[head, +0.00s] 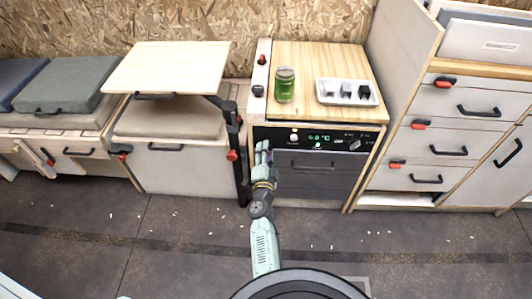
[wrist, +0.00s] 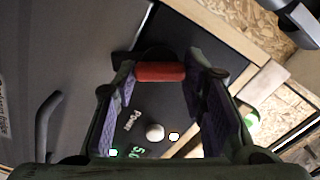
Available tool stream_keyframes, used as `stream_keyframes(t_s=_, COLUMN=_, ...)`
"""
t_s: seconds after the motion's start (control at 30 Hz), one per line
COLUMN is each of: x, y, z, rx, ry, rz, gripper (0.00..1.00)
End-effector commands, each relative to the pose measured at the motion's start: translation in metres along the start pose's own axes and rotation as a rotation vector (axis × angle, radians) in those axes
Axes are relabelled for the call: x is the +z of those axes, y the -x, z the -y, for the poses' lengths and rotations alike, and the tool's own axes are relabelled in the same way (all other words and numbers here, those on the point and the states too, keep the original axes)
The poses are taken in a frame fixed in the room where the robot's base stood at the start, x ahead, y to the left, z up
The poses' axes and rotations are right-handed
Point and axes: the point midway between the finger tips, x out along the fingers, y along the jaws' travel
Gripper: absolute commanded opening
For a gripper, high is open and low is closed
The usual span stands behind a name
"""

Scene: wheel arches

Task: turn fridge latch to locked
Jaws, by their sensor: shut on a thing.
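The fridge (head: 318,182) has a dark front with a control strip along its top and sits under a wooden counter. Its red latch (wrist: 160,72) lies crosswise on a black mount in the wrist view. My gripper (wrist: 162,78) has its two purple-padded fingers at either end of the latch, shut on it. In the head view, my gripper (head: 264,152) is at the upper left of the fridge front and hides the latch. Which way the latch is set is hard to tell.
A green can (head: 285,85) and a white tray (head: 346,92) with dark items stand on the counter (head: 320,60). A fold-out table (head: 165,67) on a black post is to the left. Drawers (head: 450,137) stand to the right. The floor in front is open, with small white scraps.

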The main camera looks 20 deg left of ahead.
Motion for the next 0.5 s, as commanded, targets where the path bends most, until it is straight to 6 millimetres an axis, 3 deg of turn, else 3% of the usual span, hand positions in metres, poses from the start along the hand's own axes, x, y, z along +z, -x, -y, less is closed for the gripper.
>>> stream_keyframes(t_s=0.5, x=0.0002, y=0.0002, z=-0.0023, rx=0.001, ry=-0.4, rz=-0.001, gripper=0.1)
